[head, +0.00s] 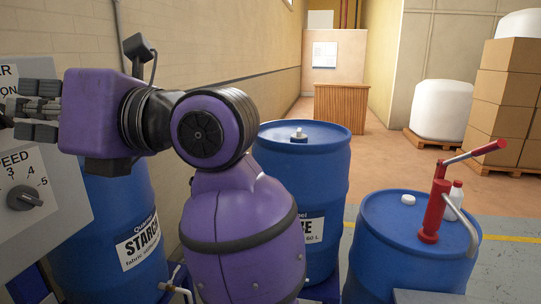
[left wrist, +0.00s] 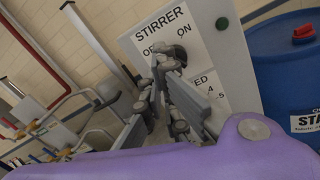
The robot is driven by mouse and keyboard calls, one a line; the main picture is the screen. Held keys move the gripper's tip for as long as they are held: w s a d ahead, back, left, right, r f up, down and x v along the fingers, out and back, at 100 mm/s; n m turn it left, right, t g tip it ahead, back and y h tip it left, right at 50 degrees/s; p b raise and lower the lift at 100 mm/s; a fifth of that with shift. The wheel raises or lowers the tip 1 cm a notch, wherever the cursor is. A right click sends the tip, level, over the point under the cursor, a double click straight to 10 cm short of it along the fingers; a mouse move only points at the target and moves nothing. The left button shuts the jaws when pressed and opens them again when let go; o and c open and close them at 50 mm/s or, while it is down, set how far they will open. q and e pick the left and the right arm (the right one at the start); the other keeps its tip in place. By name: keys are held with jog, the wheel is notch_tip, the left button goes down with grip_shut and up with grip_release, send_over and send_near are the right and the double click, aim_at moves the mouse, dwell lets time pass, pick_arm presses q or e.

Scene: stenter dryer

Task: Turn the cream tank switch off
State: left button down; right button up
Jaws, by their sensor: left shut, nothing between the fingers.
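A pale control panel (head: 60,215) stands at the left edge of the head view. In the left wrist view the panel (left wrist: 228,55) reads STIRRER, with OFF on the left and ON on the right. A dark rotary switch (left wrist: 178,52) sits below these words, partly hidden by my fingers; I cannot tell which way it points. My left gripper (head: 25,112) is shut and empty in front of the panel's upper part. In the left wrist view the gripper (left wrist: 168,72) has its tips at or just in front of the switch; contact is unclear. My right gripper is out of view.
A SPEED dial (head: 25,197) is lower on the panel. Blue drums (head: 125,220), (head: 325,170) and (head: 385,255) stand to the right, one with a red hand pump (head: 435,205). A brick wall (head: 215,40) runs behind. Pipes and rails (left wrist: 75,100) show left in the wrist view.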

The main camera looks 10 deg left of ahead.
pick_arm(q)
jog(key=s+a+n+p, duration=0.1)
jog(key=a+n, duration=0.5)
jog(key=n, duration=1.5)
jog(key=shift+f+t+h, duration=0.3)
jog(key=shift+f, duration=0.15)
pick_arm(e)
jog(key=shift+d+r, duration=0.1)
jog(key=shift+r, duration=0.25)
pick_arm(q)
jog(key=shift+a, duration=0.1)
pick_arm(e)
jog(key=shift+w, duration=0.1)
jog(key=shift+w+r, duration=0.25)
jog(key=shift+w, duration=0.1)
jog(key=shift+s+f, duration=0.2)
